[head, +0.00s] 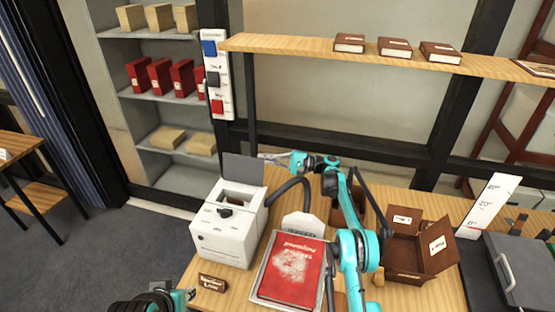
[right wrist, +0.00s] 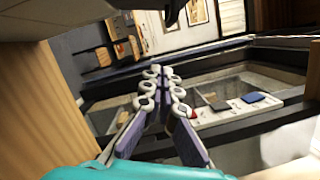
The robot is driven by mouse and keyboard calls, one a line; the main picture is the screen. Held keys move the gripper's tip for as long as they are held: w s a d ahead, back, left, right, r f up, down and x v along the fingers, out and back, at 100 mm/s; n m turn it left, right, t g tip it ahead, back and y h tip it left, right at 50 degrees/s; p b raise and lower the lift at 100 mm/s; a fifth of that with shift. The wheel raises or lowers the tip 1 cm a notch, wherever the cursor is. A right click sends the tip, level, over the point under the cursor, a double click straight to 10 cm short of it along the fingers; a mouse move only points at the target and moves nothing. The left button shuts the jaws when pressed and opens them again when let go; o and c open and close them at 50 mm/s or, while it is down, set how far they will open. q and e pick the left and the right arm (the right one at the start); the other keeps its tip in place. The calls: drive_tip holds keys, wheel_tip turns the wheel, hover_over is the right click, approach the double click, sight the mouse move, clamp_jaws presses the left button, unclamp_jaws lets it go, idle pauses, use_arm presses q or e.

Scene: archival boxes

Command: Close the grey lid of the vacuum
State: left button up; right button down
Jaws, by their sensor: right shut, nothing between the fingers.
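The vacuum (head: 225,238) is a white box-shaped machine at the left end of the wooden table in the head view. Its grey lid (head: 243,168) stands raised at the machine's back edge, and the top opening shows. My right gripper (head: 266,157) is shut and empty, level with the lid's upper right corner; I cannot tell whether it touches the lid. Its closed fingers also show in the right wrist view (right wrist: 163,72). My left gripper (head: 186,295) is low at the table's front left, partly cut off by the frame; its jaw state is unclear.
A red book (head: 292,270) lies in a tray right of the vacuum. An open brown box (head: 410,252) stands further right. A dark hose curves beside the vacuum. A wooden shelf (head: 300,45) with brown boxes runs above the table. A grey shelf unit stands behind left.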

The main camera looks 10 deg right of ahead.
sight(256, 160)
drive_tip(key=shift+s+a+r+p, duration=0.5)
drive_tip(key=shift+s+a+p, duration=0.3)
drive_tip(key=shift+p, duration=0.25)
drive_tip(key=shift+s+a+r+p, duration=0.45)
drive_tip(key=shift+s+a+p, duration=0.3)
drive_tip(key=shift+p, duration=0.3)
